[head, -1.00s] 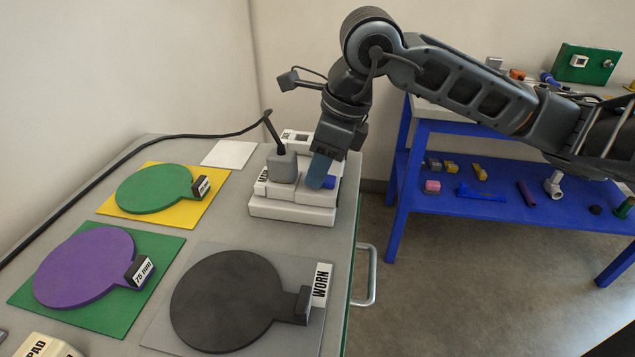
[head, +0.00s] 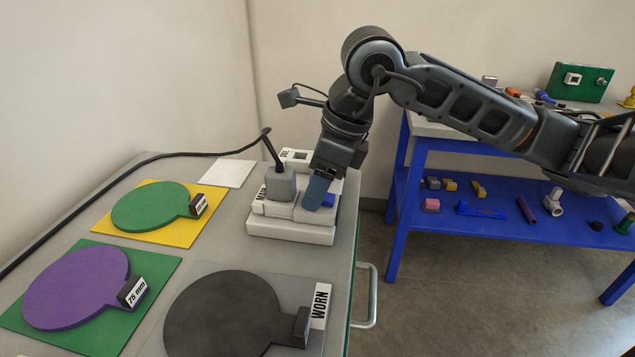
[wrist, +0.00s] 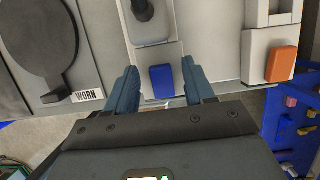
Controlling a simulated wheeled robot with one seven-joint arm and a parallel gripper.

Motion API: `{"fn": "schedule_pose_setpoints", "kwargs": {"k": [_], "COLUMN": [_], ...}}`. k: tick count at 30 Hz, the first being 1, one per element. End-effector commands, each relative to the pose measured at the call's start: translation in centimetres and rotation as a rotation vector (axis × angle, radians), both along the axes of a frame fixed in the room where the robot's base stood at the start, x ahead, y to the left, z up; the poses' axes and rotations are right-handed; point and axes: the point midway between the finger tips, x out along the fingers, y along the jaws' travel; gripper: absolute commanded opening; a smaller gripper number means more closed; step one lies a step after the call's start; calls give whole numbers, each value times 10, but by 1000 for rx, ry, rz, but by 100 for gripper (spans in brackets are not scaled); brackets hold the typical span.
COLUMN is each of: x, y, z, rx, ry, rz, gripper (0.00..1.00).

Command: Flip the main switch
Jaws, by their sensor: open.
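A white switch unit (head: 290,233) with a grey plug (head: 281,184) and black cable stands at the far end of the cart top. A blue rocker (head: 328,200) sits on this unit, partly behind my gripper (head: 318,198) in the head view. In the wrist view the blue rocker (wrist: 162,78) lies between and slightly beyond the two spread blue fingers of my gripper (wrist: 160,88). Nothing is held. An orange rocker (wrist: 282,65) sits on a neighbouring white unit to the right. I cannot read which rocker is the main switch. Contact with the unit cannot be told.
Green (head: 150,206), purple (head: 77,287) and black (head: 222,314) paddle-shaped discs lie on coloured mats in front of the unit. A white square (head: 228,173) lies behind. A blue bench (head: 480,215) with several small parts stands right. A metal handle (head: 371,296) sticks out from the cart's side.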

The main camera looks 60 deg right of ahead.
Motion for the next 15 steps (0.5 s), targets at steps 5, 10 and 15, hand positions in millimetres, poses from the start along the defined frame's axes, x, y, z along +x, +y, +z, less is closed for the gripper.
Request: {"fn": "schedule_pose_setpoints", "kwargs": {"k": [5,10,15], "x": [-4,-13,-20], "y": [-2,-6,-8], "z": [15,42,63], "rx": [-3,-5,-3], "ry": [-2,-2,-2], "rz": [1,-1,-1], "gripper": [53,53,53]}}
